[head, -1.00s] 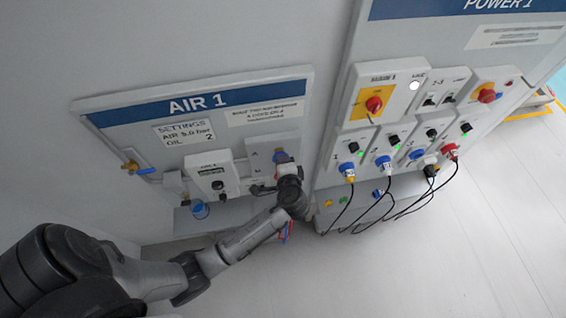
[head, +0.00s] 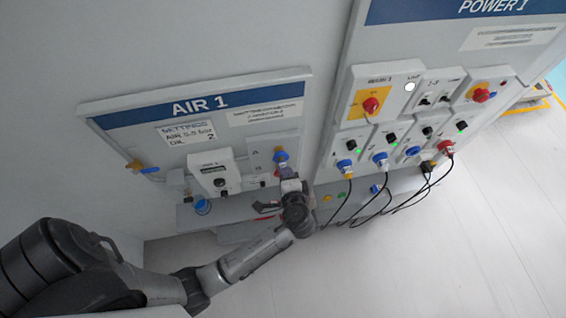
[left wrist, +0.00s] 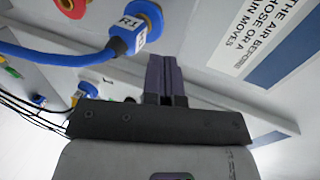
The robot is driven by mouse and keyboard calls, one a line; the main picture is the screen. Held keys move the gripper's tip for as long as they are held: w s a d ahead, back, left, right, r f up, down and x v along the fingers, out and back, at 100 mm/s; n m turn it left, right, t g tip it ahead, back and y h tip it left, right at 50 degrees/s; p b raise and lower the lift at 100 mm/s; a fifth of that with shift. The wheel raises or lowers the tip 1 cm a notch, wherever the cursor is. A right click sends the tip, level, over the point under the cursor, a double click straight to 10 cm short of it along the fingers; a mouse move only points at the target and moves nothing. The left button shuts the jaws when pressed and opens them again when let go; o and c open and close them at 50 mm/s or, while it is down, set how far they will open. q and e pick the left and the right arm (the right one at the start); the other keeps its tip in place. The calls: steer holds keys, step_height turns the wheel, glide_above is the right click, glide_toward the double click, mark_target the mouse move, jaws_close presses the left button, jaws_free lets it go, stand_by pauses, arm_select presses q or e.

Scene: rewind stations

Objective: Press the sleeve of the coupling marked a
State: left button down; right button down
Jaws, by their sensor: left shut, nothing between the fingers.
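On the AIR 1 panel (head: 195,105), a blue and brass coupling (head: 281,158) shows beside a small letter that looks like A. My left gripper (head: 290,181) is just below it and seems apart from it. In the left wrist view the gripper (left wrist: 164,78) is shut and empty, its fingers pressed together. A brass coupling with a blue ring (left wrist: 142,18) is up and left of the fingertips, with a blue hose (left wrist: 70,56) tagged R1 on it. I cannot read a coupling letter there. My right gripper is not in view.
A second coupling with a red ring (left wrist: 72,5) is at the top edge of the left wrist view. The POWER 1 panel (head: 400,120) with plugs and hanging black cables (head: 385,203) stands right of the gripper. The floor in front (head: 420,270) is clear.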

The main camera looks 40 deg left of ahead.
arm_select(q)
steer(key=shift+s+d+r, duration=0.1)
steer(key=shift+s+d, duration=0.25)
steer(key=shift+d, duration=0.15)
stand_by(0.7)
